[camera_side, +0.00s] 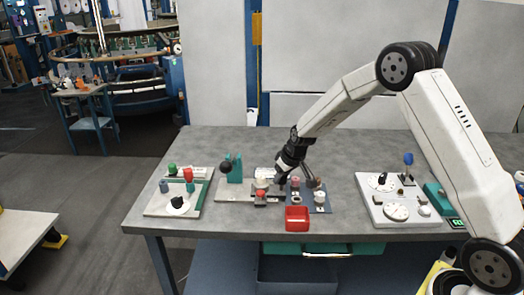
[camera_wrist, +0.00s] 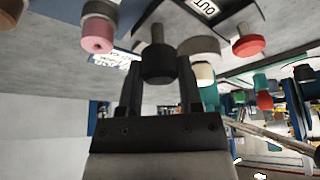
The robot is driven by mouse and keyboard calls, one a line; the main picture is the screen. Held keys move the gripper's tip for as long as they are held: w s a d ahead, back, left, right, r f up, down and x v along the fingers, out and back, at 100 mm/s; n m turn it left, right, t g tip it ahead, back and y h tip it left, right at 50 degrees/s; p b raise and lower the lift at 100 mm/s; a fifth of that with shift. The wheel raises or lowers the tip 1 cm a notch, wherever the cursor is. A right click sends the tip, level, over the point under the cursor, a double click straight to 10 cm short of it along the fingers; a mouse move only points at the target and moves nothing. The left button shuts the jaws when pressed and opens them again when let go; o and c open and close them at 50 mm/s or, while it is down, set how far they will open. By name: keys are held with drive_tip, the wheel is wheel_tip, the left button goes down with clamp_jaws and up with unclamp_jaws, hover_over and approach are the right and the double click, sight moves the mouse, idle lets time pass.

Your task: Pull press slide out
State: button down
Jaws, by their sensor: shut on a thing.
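The press slide shows in the wrist view as a black knob (camera_wrist: 158,65) on a short grey post. My gripper (camera_wrist: 158,75) has one finger on each side of this knob and is shut on it. In the side view my gripper (camera_side: 280,180) is low over the middle of the table, and it hides the knob there. The green press frame (camera_side: 235,170) with a black ball stands just left of my gripper. A white label reading OUT (camera_wrist: 203,6) lies beyond the knob in the wrist view.
A red tray (camera_side: 297,218) sits at the table's front edge. A blue plate (camera_side: 318,207) with several small parts is right of my gripper. Boards with knobs stand at left (camera_side: 160,208) and right (camera_side: 372,216). A red knob (camera_wrist: 249,44) shows in the wrist view.

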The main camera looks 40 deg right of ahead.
drive_tip(key=c, duration=0.5)
unclamp_jaws()
drive_tip(key=shift+s+d, duration=0.25)
drive_tip(key=shift+c, duration=0.2)
drive_tip(key=shift+o, duration=1.4)
drive_tip(key=shift+w+a, duration=0.1)
drive_tip(key=shift+r, duration=0.1)
drive_tip(key=v, duration=0.7)
drive_tip(key=shift+r, duration=0.35)
